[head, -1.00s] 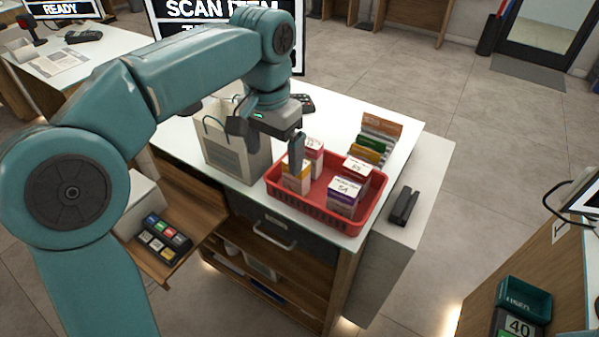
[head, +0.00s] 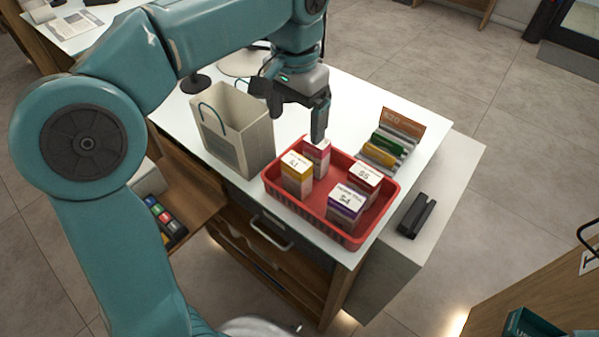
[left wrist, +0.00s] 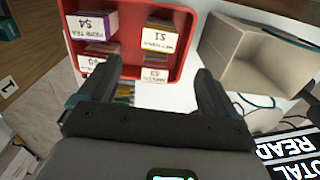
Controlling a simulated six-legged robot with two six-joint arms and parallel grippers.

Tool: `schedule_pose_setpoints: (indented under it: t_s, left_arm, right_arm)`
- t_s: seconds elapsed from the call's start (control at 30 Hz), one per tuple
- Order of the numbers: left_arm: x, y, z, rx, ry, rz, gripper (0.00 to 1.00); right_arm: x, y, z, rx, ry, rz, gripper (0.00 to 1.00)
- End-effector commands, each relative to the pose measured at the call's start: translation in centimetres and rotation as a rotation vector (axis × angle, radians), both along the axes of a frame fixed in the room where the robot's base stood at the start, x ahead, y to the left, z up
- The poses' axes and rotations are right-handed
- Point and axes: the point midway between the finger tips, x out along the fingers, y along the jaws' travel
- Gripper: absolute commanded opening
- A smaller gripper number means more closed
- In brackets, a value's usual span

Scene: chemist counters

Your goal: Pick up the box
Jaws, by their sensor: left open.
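A red tray (head: 350,239) on the white counter holds several small white-topped boxes: a yellow box (head: 297,175), a pink box (head: 317,157), a red box (head: 363,185) and a purple box (head: 345,205). Which one is the task's box, I cannot tell. My left gripper (head: 299,124) is open above the tray's back edge, near the pink box. In the left wrist view, the pink box (left wrist: 155,75) lies between the two spread fingers (left wrist: 153,90), with no clear contact. The yellow box (left wrist: 160,37) and purple box (left wrist: 96,24) are beyond. My right gripper is not in view.
A beige paper bag (head: 235,130) stands left of the tray. A rack of coloured packets (head: 390,145) stands behind it to the right. A black device (head: 416,215) lies on the side ledge. A drawer with a handle (head: 272,232) is below the counter.

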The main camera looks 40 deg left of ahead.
Motion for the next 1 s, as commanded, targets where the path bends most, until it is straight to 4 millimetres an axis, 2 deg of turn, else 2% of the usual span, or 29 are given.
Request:
schedule_pose_setpoints:
  t_s: [0.1, 0.3, 0.57, 0.8, 1.0]
  left_arm:
    - [-0.4, 0.0, -3.2, 0.000, 0.004, 0.001, 0.92]
    - [-0.5, 0.0, -7.2, -0.001, 0.004, 0.000, 0.92]
    - [-0.3, 0.0, -9.4, 0.000, 0.003, 0.000, 0.92]
    - [0.0, 0.0, -13.2, -0.001, 0.002, 0.000, 0.92]
    - [0.1, 0.0, -14.0, -0.001, 0.000, -0.001, 0.92]
  right_arm:
    - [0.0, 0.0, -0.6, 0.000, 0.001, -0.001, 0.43]
    - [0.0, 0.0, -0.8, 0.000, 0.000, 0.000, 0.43]
    - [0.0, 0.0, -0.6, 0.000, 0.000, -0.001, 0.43]
    - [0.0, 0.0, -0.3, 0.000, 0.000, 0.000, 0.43]
    - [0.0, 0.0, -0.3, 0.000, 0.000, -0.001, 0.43]
